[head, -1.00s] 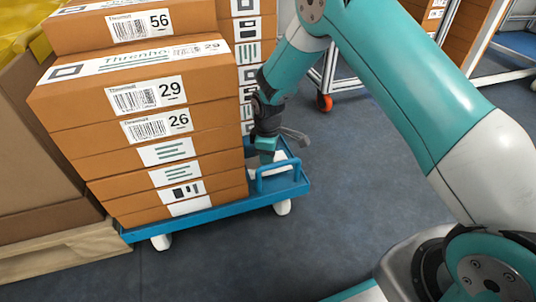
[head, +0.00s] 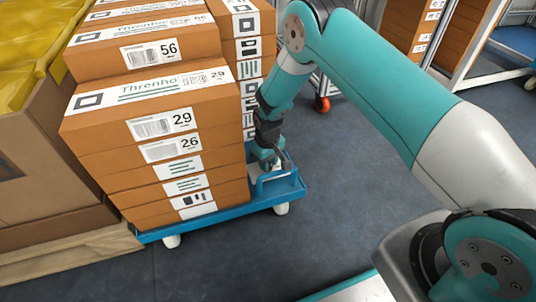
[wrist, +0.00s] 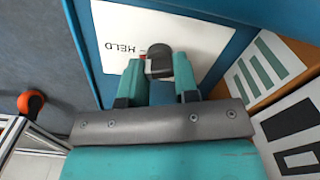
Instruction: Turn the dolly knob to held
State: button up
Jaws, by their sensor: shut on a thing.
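The blue dolly (head: 230,214) carries a stack of brown boxes in the head view. In the wrist view, a white plate (wrist: 205,38) on the dolly bears the word HELD. The dark grey knob (wrist: 159,52) stands on this plate, just right of the word. A small red mark shows at the knob's left side, facing the word. My gripper (wrist: 158,72) is shut on the knob, with one teal finger on each side. In the head view my gripper (head: 268,163) is low at the dolly's right end, and the knob is hidden there.
The box stack (head: 160,140) rises close to the left of my gripper. A blue rail (head: 279,184) stands at the dolly's right end. A rack with an orange caster (head: 322,103) is behind. The floor (head: 240,255) in front is clear.

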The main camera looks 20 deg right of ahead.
jog(key=shift+m+p, duration=1.25)
jog(key=shift+m, duration=0.95)
jog(key=shift+w, duration=0.1)
jog(key=o, duration=0.9)
jog(key=shift+d, duration=0.1)
jog(key=shift+r+p, duration=3.8)
jog(key=shift+r, duration=4.9)
